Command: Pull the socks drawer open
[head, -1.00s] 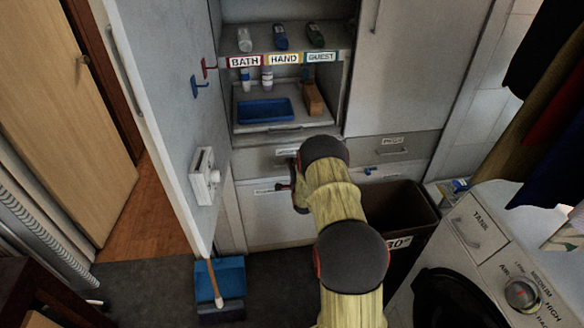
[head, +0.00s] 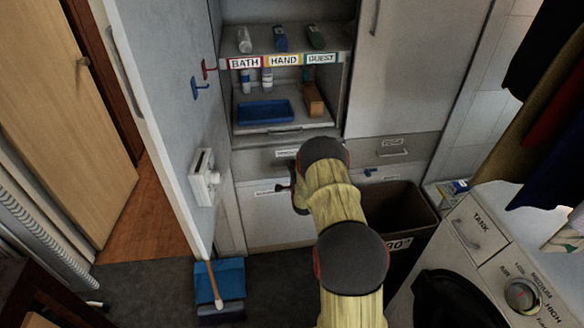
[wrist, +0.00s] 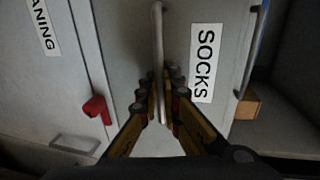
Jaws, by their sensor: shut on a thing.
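The socks drawer (head: 255,162) is the grey left drawer below the open cupboard shelves in the head view. It looks closed there. In the wrist view its front bears a white label reading SOCKS (wrist: 205,62). A pale bar handle (wrist: 158,45) runs beside the label. My gripper (wrist: 163,85) is shut on this handle, with a finger on each side of it.
Below are a cabinet front (head: 265,220) and a red knob (wrist: 97,110). Above, a shelf holds a blue tray (head: 265,111). An open tall door (head: 165,110) stands left. A brown bin (head: 405,208) and a washing machine (head: 480,265) stand right.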

